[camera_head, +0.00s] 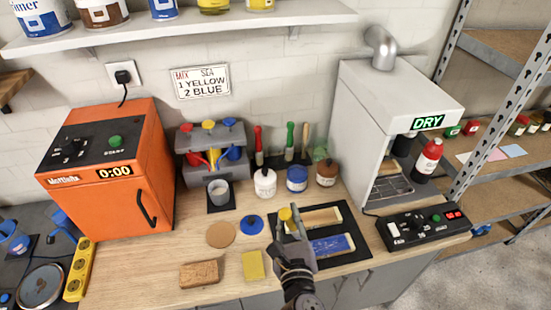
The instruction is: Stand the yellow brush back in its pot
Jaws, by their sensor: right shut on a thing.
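My right gripper (291,232) is over the front edge of a black mat on the bench. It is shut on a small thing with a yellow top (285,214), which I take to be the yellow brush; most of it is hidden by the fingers. A grey open pot (219,194) stands upright on a small black pad, to the left and further back, apart from the gripper. A white jar (265,184), a blue jar (297,179) and a brown jar (327,173) stand in a row behind. I cannot tell which is the brush's pot. My left gripper is not in view.
A yellow sponge (253,266), brown block (199,274), cork disc (221,234) and blue disc (251,224) lie left. An orange oven (112,170) and grey dryer (386,125) flank the bench.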

